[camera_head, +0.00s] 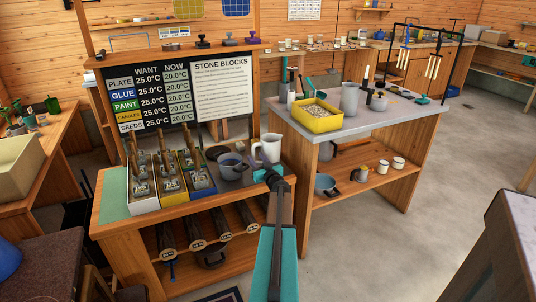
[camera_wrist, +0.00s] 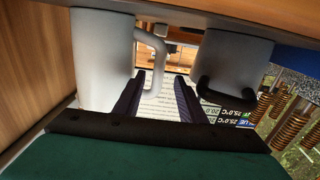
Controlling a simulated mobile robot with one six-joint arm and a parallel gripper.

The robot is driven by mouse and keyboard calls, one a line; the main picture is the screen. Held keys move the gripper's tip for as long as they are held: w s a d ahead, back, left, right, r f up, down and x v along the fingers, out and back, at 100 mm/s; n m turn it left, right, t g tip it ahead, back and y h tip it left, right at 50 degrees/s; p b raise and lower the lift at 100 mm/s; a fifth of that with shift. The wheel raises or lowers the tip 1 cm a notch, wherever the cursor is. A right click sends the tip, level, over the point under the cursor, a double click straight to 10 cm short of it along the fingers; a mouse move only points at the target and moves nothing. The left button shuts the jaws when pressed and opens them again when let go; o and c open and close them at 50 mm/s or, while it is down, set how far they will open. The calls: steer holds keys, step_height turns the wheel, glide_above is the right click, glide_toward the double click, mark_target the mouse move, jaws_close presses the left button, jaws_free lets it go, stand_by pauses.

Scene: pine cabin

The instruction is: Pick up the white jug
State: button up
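The white jug (camera_head: 269,149) stands upright at the right end of the wooden workbench top (camera_head: 117,212). Its handle points left, towards a grey-blue mug. In the wrist view, which looks upside down, the jug (camera_wrist: 101,58) fills the left side, with its handle curving right. My gripper (camera_head: 266,175) is just in front of the jug, low by its base. In the wrist view my gripper (camera_wrist: 160,78) has its two dark fingers apart, with the handle near and between the tips. I cannot tell whether they touch. Nothing is held.
The grey-blue mug (camera_head: 231,167) is close left of the jug; it also shows in the wrist view (camera_wrist: 234,65). Boxes of wooden-handled stamps (camera_head: 168,182) stand further left. A board (camera_head: 150,98) rises behind. A second table (camera_head: 372,117) with a yellow tray (camera_head: 318,124) is right.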

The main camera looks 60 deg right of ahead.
mark_target(254, 153)
steer(key=shift+x, duration=2.55)
steer(key=shift+d+r, duration=0.1)
steer(key=shift+r, duration=0.05)
jaws_close()
steer(key=shift+r, duration=0.1)
